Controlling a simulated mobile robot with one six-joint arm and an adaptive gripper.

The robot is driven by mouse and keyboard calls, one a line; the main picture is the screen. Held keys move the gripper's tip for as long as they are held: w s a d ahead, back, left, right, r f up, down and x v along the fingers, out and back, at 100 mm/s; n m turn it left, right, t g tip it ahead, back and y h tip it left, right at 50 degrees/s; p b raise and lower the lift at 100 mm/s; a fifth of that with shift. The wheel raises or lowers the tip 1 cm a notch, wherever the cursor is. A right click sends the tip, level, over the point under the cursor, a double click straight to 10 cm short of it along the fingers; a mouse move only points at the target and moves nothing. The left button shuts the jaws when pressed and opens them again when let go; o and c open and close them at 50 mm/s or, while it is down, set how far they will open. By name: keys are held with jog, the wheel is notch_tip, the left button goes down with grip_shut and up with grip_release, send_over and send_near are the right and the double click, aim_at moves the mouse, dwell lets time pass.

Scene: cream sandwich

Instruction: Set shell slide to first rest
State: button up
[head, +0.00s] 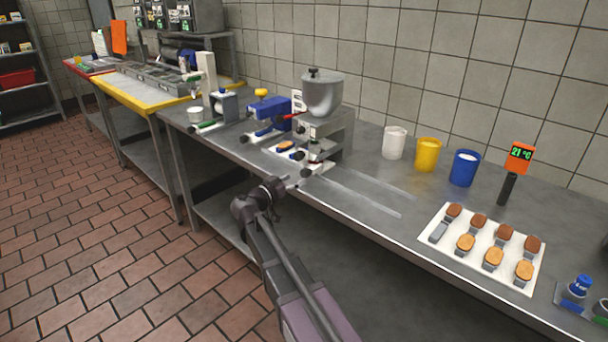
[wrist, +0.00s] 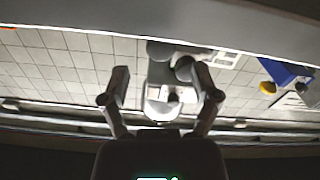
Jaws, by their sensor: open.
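A hopper machine (head: 323,92) with a grey body stands at the middle of the bench. At its front foot is a low part with dark knobs and a red piece, which looks like the shell slide (head: 316,167); its exact position along its travel is too small to tell. A brown shell-like piece (head: 285,146) lies just left of it. My gripper (head: 291,184) is at the bench's front edge, close in front of the machine's foot. In the wrist view my gripper (wrist: 164,84) is open, with a pale part bearing a dark knob (wrist: 172,97) seen between its fingers; contact cannot be told.
A blue press (head: 270,115) stands left of the machine. A white tray (head: 440,246) holds several shells. The bench between machine and tray is clear, with two pale strips.

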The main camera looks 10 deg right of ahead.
aim_at(304, 175)
jog(key=shift+x, duration=2.55)
grip_shut()
jog(key=shift+s, duration=0.1)
